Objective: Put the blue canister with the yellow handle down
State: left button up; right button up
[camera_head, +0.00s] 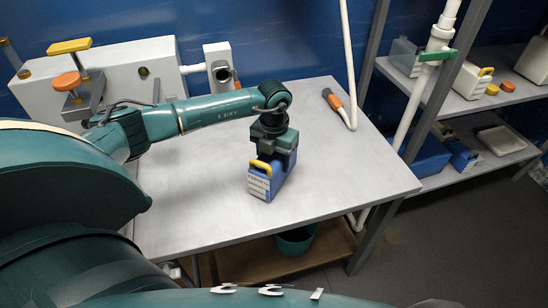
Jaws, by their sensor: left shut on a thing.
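The blue canister (269,183) has a yellow handle and a white label on its near side. It is upright at the middle of the grey table (190,215) and looks to be on or just above the top; I cannot tell which. My left gripper (271,155) comes down on it from above and is shut on it. The fingers hide part of the canister's top. My right gripper is not in view.
A white machine (120,65) with yellow and orange knobs stands at the back left. A hose with an orange end (333,100) lies at the table's back right. Shelves (470,105) with containers stand at the right. The table's front is clear.

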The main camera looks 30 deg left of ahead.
pick_arm(q)
jog(key=shift+f, duration=0.1)
jog(key=o, duration=1.5)
